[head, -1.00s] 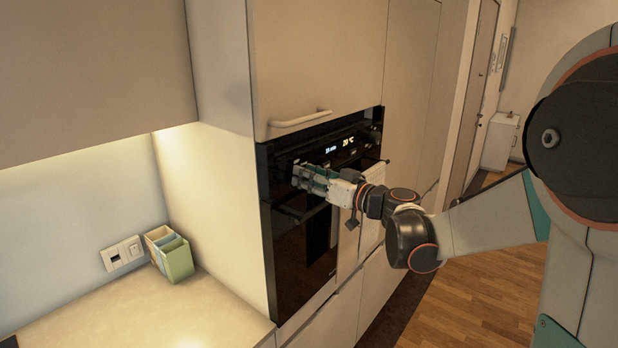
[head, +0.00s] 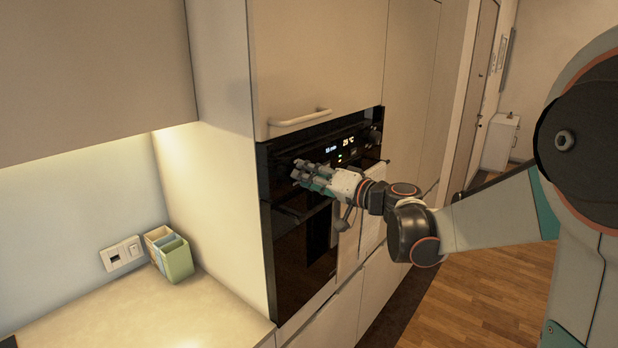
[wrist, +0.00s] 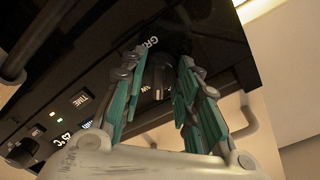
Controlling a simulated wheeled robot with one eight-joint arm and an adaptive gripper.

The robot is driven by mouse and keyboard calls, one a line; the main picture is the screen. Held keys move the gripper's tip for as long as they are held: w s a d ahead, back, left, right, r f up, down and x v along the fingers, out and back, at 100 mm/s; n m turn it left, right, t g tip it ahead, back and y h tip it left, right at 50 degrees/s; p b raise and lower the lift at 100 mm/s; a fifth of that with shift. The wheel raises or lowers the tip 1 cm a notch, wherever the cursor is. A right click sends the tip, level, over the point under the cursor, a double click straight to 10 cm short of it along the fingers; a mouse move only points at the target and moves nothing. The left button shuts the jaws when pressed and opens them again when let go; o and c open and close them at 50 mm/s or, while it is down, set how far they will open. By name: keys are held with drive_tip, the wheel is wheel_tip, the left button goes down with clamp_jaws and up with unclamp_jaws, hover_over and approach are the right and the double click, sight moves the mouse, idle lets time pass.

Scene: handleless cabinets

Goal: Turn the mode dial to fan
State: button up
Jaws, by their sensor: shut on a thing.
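The black oven (head: 300,262) is built into the tall cabinet, with its control panel along the top. My gripper (head: 299,172) is at the left end of that panel. In the wrist view, the mode dial (wrist: 157,82) is a dark knob between the two teal-padded fingers. My gripper (wrist: 162,66) is shut on it. Part of a printed label starting "GR" shows just above the dial. The fingers hide much of the dial's surround, and I cannot tell which mode it points to.
A second knob (wrist: 22,152) is at the panel's other end, past the lit display (wrist: 62,134). The oven door handle (head: 300,212) runs below the panel. A cabinet handle (head: 300,118) sticks out above. Pastel containers (head: 175,258) stand on the counter to the left.

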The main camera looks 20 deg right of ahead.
drive_tip(key=m, duration=0.8)
drive_tip(key=shift+d+g, duration=0.1)
drive_tip(key=shift+g, duration=0.2)
drive_tip(key=m, duration=0.4)
drive_tip(key=shift+y+b, duration=0.35)
drive_tip(key=shift+y, duration=0.05)
drive_tip(key=shift+m, duration=1.8)
drive_tip(key=o, duration=1.1)
drive_tip(key=v, duration=1.2)
drive_tip(key=shift+w+d, duration=0.1)
drive_tip(key=shift+w, duration=0.05)
